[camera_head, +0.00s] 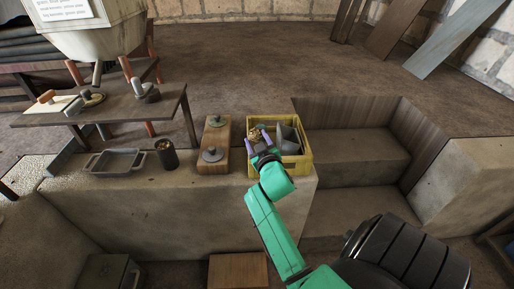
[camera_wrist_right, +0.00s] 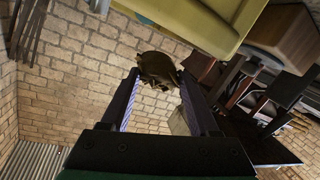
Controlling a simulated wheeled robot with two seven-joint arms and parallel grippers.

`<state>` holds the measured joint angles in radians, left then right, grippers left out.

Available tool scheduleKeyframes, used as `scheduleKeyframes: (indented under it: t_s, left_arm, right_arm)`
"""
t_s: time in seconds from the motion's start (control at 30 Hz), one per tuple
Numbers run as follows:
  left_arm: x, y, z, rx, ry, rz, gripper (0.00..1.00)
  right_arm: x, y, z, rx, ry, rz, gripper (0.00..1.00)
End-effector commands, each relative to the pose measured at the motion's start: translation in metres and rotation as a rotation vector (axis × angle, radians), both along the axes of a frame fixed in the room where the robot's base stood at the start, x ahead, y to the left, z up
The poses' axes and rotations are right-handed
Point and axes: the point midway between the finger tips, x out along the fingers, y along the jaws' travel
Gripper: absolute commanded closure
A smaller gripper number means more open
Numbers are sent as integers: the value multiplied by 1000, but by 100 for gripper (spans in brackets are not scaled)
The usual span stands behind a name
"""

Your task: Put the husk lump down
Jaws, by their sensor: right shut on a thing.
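The husk lump is a rough brown clump (camera_wrist_right: 158,68) between the tips of my right gripper (camera_wrist_right: 160,76) in the wrist view. That gripper is shut on it. In the head view my right gripper (camera_head: 263,148) is at the yellow crate (camera_head: 292,170), over its front left part. The brown lump (camera_head: 256,135) shows just beyond the fingertips. I cannot tell whether it touches anything in the crate. The yellow crate (camera_wrist_right: 190,22) also shows at the top of the wrist view. My left gripper is not in view.
A grey item (camera_head: 289,138) is in the crate's right part. Left of the crate are a wooden board with metal knobs (camera_head: 214,140), a dark cup (camera_head: 167,154) and a shallow metal tray (camera_head: 117,162). Stone steps (camera_head: 355,158) descend at the right. A low table (camera_head: 120,107) stands behind the tray.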

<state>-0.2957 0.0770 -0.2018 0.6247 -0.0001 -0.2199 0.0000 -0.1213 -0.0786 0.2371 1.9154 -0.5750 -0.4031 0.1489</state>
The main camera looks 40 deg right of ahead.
Motion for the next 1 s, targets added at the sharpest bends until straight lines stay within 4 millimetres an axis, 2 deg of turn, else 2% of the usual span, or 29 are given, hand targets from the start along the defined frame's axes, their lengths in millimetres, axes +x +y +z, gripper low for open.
scheduleKeyframes:
  t_s: [0.03,0.1,0.57,0.6,0.67,1.0]
  left_arm:
    - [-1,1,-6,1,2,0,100]
    - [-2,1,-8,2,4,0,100]
    - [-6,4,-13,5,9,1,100]
    - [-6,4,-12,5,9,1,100]
    - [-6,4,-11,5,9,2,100]
    - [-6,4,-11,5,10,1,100]
  right_arm:
    - [0,0,-15,4,2,-3,91]
    - [0,0,-23,3,0,-1,91]
    - [0,0,-31,1,0,0,91]
    - [0,0,-30,1,0,-1,27]
    - [0,0,-30,1,0,-1,8]
    - [0,0,-29,1,0,-1,8]
